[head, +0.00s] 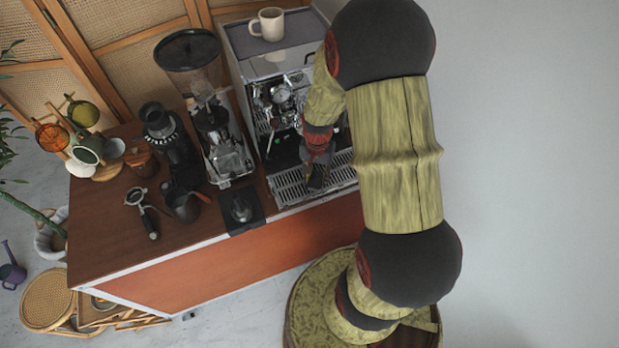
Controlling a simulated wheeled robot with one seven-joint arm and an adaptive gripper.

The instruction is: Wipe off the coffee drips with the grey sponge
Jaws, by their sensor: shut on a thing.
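My gripper (318,180) points down over the front of the espresso machine's slatted metal drip tray (290,191). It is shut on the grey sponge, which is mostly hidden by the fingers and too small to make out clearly. The fingertips are at or just above the slats; I cannot tell whether the sponge touches them. The coffee drips cannot be made out at this size. My arm and gripper cover the right part of the machine and some of the tray.
The espresso machine (240,75) has a cream mug (268,24) on top. To its left are a grinder (205,100), a tamper on a black mat (240,208), a dark pitcher (184,206) and a portafilter (143,208). The cart's front left top (100,250) is clear.

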